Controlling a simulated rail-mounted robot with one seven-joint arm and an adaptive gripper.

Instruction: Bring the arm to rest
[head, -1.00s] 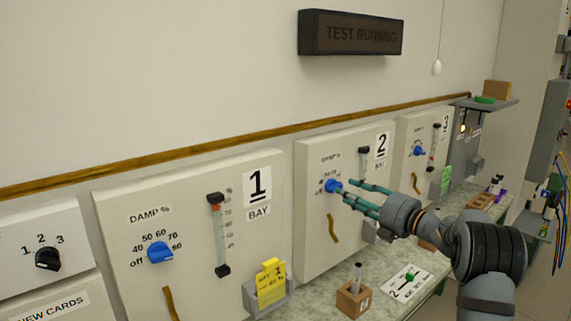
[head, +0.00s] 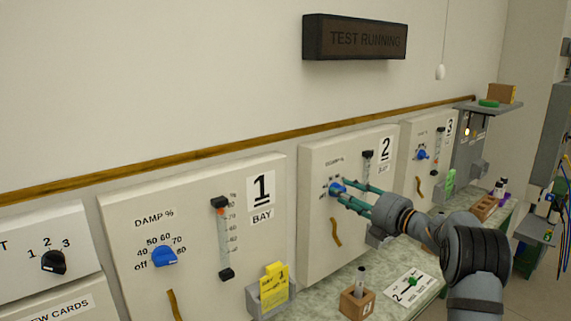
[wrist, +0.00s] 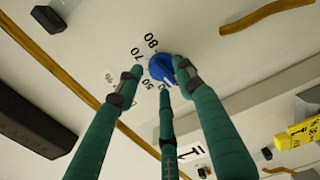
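My three-fingered green gripper (head: 348,193) is at the blue DAMP knob (head: 336,189) on the bay 2 panel (head: 320,240). In the wrist view the fingers of my gripper (wrist: 160,80) stand spread around the blue knob (wrist: 161,69). A gap shows between the left fingertip and the knob. The right fingertip overlaps the knob's edge; I cannot tell whether it touches. Nothing is carried in the gripper. My dark grey arm reaches in from the lower right.
The bay 1 panel (head: 190,215) stands left and the bay 3 panel (head: 425,165) right. On the bench below are a wooden block with a vial (head: 357,304) and a white card with a green lever (head: 408,288). A dark TEST RUNNING sign (head: 355,38) hangs above.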

